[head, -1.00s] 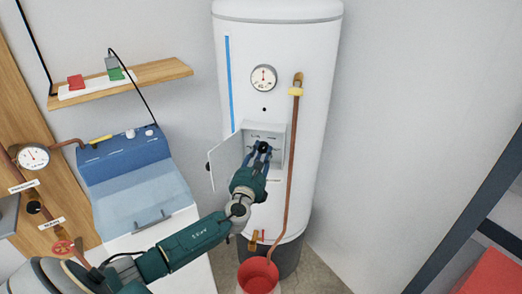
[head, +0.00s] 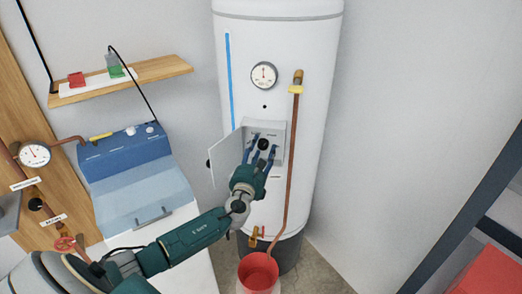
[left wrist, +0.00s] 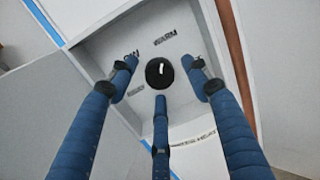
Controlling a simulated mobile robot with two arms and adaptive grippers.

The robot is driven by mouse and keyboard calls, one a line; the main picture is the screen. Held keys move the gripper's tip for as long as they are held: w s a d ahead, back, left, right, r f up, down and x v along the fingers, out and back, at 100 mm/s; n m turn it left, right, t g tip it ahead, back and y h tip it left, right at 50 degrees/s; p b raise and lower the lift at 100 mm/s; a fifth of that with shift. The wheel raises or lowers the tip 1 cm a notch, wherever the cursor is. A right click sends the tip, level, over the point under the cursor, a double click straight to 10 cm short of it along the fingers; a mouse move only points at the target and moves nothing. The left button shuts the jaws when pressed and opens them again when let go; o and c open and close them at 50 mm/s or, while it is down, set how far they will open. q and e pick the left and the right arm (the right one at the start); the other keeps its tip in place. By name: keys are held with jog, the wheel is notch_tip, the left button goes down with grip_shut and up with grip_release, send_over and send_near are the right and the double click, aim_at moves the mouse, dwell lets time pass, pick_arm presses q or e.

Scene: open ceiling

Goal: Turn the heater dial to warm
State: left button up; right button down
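The heater (head: 310,120) is a tall white cylinder with an open control box (head: 278,133) on its front. A black round dial (left wrist: 155,82) sits in the box's back wall and also shows in the head view (head: 263,144). Its short white mark runs roughly up toward the WARM label (left wrist: 165,39). Other labels sit around it, partly hidden by fingers. My left gripper (head: 261,149) has its three blue fingers spread around the dial, open, with gaps beside it; it also shows in the left wrist view (left wrist: 160,90). My right gripper is not in view.
The box's door (head: 226,158) hangs open to the left. A copper pipe (head: 290,170) runs down right of the box to a red bucket (head: 258,272). A gauge (head: 264,76) is above. A blue and white machine (head: 140,185) and a shelf (head: 150,74) stand left.

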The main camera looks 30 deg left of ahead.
pick_arm(q)
jog(key=v, duration=1.2)
dwell(0.3)
jog(key=s+a+f+n+g+b, duration=0.1)
jog(key=s+f+n+g, duration=0.25)
jog(key=f, duration=0.85)
jog(key=s+a+f+n+g+b, duration=0.15)
jog(key=f+n, duration=0.25)
jog(key=f, duration=0.8)
jog(key=s+d+f+n+g+h, duration=0.1)
jog(key=s+f+n+g, duration=0.15)
jog(key=s+f, duration=0.4)
jog(key=s+d+f+n+g+h, duration=0.1)
jog(key=s+f+n+g, duration=0.2)
jog(key=f, duration=0.7)
jog(key=s+d+f+n+g+h+b, duration=0.1)
jog(key=s+d+f+n, duration=0.4)
jog(key=s, duration=0.6)
jog(key=s+d+f+n+g+h+b, duration=0.1)
jog(key=s+d+f+n+g, duration=0.2)
jog(key=s+f, duration=0.7)
jog(key=s+d+f+n+g+h+b, duration=0.1)
jog(key=s+d+f+n, duration=0.6)
jog(key=s, duration=0.7)
jog(key=shift+d+f+n+g+h+b, duration=0.3)
jog(key=shift+d+f+n+g+h, duration=0.1)
jog(key=shift+d+n+g+h, duration=0.15)
